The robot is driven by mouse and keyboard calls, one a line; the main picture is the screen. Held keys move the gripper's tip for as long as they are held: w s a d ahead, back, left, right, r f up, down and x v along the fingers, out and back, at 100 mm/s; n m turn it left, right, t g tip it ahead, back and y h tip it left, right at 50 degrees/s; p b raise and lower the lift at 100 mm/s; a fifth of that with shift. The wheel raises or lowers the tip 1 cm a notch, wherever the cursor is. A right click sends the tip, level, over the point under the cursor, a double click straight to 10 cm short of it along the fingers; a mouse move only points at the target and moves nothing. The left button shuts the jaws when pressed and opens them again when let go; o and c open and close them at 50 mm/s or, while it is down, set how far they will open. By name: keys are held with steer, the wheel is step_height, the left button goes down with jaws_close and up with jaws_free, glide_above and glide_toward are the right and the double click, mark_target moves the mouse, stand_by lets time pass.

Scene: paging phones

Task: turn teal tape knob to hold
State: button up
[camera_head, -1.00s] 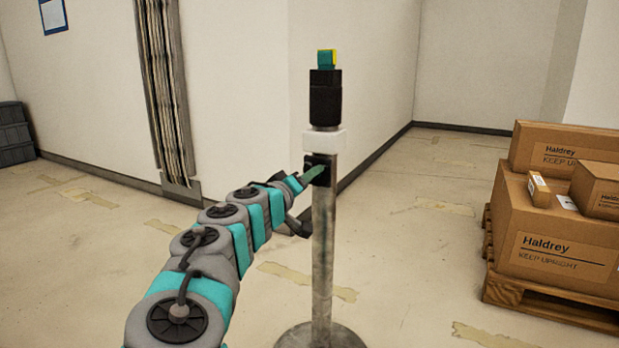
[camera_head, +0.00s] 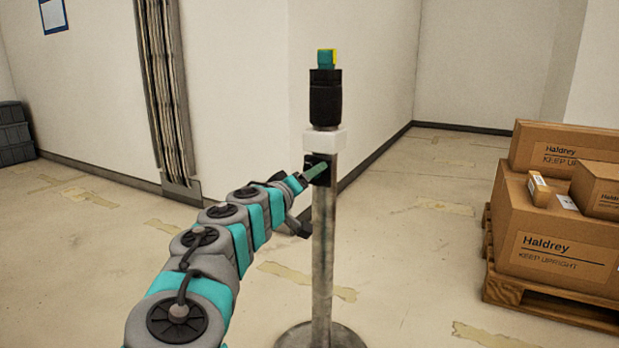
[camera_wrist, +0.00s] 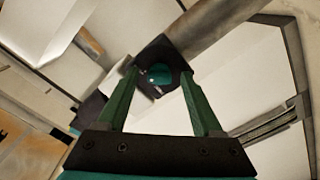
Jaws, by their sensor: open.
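A round teal knob (camera_wrist: 160,74) sits on a black housing (camera_wrist: 165,55) on the metal post, seen in the wrist view. My gripper (camera_wrist: 157,77) is open, with one green finger on each side of the knob. Whether the fingers touch the knob I cannot tell. In the head view, my gripper (camera_head: 316,171) reaches the black housing (camera_head: 313,160) on the post (camera_head: 323,250) from the left. The knob cannot be made out there. No hold marking is readable.
The post carries a white block (camera_head: 325,139), a black cylinder (camera_head: 326,104) and a teal and yellow top piece (camera_head: 326,59). Cardboard boxes (camera_head: 555,235) stand on a wooden pallet (camera_head: 545,302) at the right. A wall is behind the post, and floor around it is clear.

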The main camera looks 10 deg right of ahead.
steer(key=v, duration=0.7)
steer(key=shift+s+a, duration=0.25)
steer(key=shift+s, duration=0.05)
